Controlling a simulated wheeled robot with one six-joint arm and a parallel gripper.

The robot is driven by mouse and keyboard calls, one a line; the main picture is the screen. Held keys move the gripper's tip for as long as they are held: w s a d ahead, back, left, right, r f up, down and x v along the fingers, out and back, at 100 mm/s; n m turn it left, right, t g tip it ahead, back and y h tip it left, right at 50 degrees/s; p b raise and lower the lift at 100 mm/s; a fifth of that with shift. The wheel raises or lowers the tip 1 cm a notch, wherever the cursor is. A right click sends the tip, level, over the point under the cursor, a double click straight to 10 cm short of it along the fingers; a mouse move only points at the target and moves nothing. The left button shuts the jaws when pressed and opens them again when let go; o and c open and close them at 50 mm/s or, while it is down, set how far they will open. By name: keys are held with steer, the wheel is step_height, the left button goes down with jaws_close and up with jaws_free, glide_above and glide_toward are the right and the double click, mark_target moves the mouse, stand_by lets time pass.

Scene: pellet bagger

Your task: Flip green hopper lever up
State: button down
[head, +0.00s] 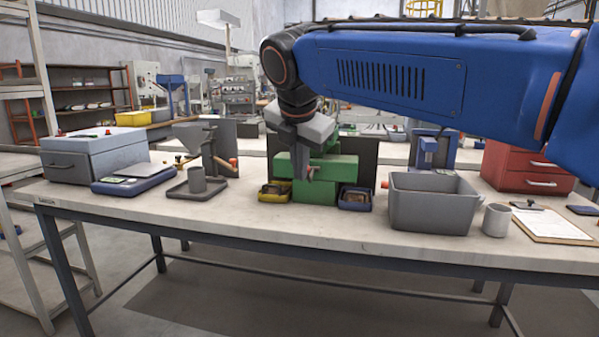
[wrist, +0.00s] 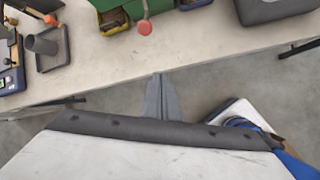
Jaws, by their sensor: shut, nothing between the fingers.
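The green hopper machine (head: 338,168) stands on the workbench, in the middle of the head view. Its lever has a red ball knob (wrist: 145,27) on a short stem, seen at the top of the wrist view against the green body (wrist: 85,15). In the head view the lever is mostly hidden behind my gripper. My gripper (wrist: 158,76) is shut and empty. In the wrist view its fingertips show below the knob with a gap of bench between them, so they appear apart from it. My wrist hides part of the hopper's top in the head view.
A yellow bin (head: 275,193) and a blue bin (head: 355,199) flank the green base. A grey hopper (head: 192,132) with an orange-knobbed lever stands left. A grey tub (head: 432,205) and mug (head: 496,220) stand right. The bench's front strip (head: 290,226) is clear.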

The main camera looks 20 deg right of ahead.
mark_target(309, 170)
steer(key=shift+w+a+r+n, duration=0.8)
steer(key=shift+a+r+n, duration=0.1)
steer(key=shift+r+n, duration=0.1)
steer(key=w+d+f, duration=0.4)
steer(key=w+f, duration=0.1)
steer(key=w, duration=0.1)
steer(key=shift+w+f, duration=0.3)
steer(key=shift+r, duration=0.15)
